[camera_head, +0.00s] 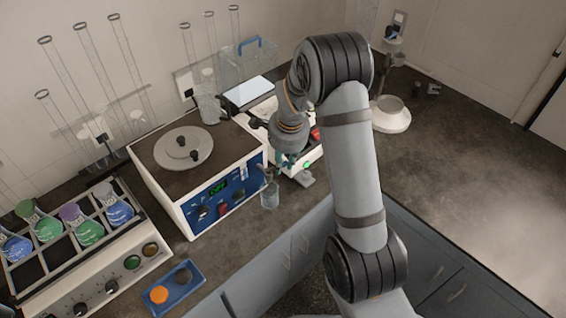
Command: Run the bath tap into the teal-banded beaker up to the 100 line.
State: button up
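The water bath (195,150) is a white box with a dark top, a round lid and a blue front panel. A small tap-like fitting (262,168) shows at the right end of its panel, partly covered by my gripper. A clear glass beaker (270,196) is just below and in front of that end. I cannot make out its band, graduation lines or any water level, or whether it rests on the bench. My gripper (281,166) points down just above the beaker's rim. Its fingers are small and partly hidden, so I cannot tell whether they hold the beaker.
A rack of flasks (70,245) with coloured liquids stands at the left. A blue tray (172,288) with an orange and a dark round piece lies at the front. A white device (305,165) stands behind my gripper. The bench at the right is mostly clear.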

jog(key=o, duration=0.5)
jog(key=r, duration=0.4)
jog(key=s+r, duration=0.1)
jog(key=r, duration=0.3)
jog(key=s+d+r, duration=0.1)
jog(key=r, duration=0.3)
jog(key=shift+f, duration=0.1)
